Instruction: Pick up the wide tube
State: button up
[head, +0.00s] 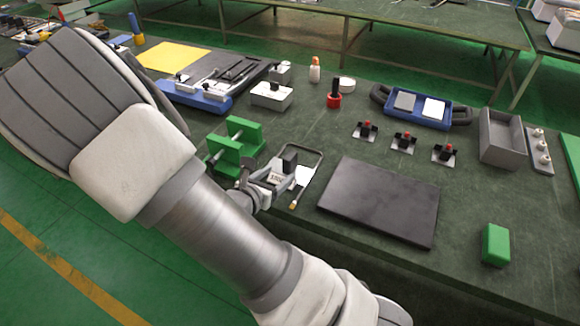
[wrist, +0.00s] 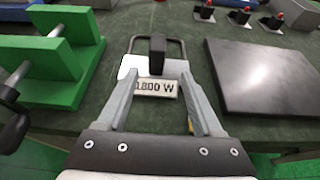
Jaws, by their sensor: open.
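A thin metal tube bent into a wide U, which I take to be the wide tube, lies on the green table; its rounded end (head: 318,153) shows in the head view and at the top centre of the wrist view (wrist: 157,39). A brass-coloured tip (head: 293,205) ends its near leg. A black block (wrist: 157,56) and a white "1800 W" label (wrist: 155,87) sit within its outline. My gripper (wrist: 158,78) is open, its fingers on either side of the block and label. In the head view my gripper (head: 286,174) is partly hidden by my arm.
A green holder (wrist: 70,65) with metal rods stands close left. A dark flat plate (head: 380,200) lies close right, with a green block (head: 495,244) beyond it. Three red-topped switches (head: 404,142), a blue tray (head: 430,120) and a grey box (head: 502,138) stand farther back.

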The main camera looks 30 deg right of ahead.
aim_at(288, 167)
jog(key=x, duration=0.4)
jog(key=shift+d+f, duration=0.1)
jog(key=shift+w+r+b+x, duration=0.15)
jog(key=shift+b+x, duration=0.15)
jog(key=shift+x, duration=1.1)
jog(key=shift+w+r+b+x, duration=0.15)
jog(key=shift+b+x, duration=0.1)
jog(key=shift+x, duration=1.2)
grip_shut()
